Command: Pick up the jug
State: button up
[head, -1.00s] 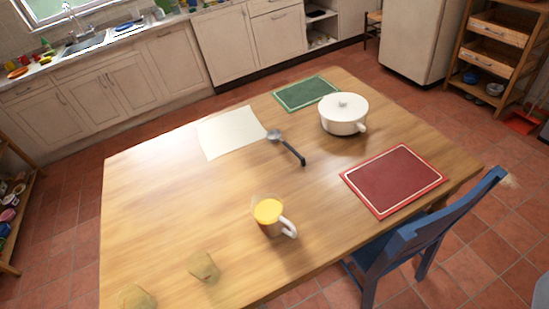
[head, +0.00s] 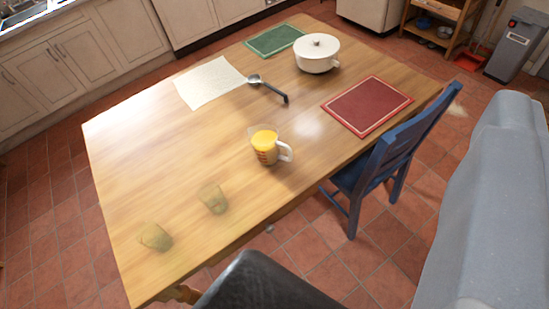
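The jug (head: 265,148) is a clear measuring jug with orange-yellow contents and a white handle on its right. It stands upright on the wooden table (head: 190,135), near the front edge. My gripper (head: 385,180) shows as two large rounded parts, a dark one at the bottom edge and a light grey one at the right edge. They are far apart, with nothing held between them. The gripper is nearer the camera than the jug and apart from it. Its lower parts are cut off by the frame.
Two glass tumblers (head: 212,198) (head: 156,237) stand left of the jug. Behind are a ladle (head: 268,88), paper (head: 209,83), white pot (head: 317,55), green mat (head: 274,40) and red mat (head: 367,106). A blue chair (head: 392,150) stands at the table's right front.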

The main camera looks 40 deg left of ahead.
aim_at(263, 139)
jog(key=u, duration=0.15)
jog(key=i, duration=0.95)
jog(key=z, duration=0.1)
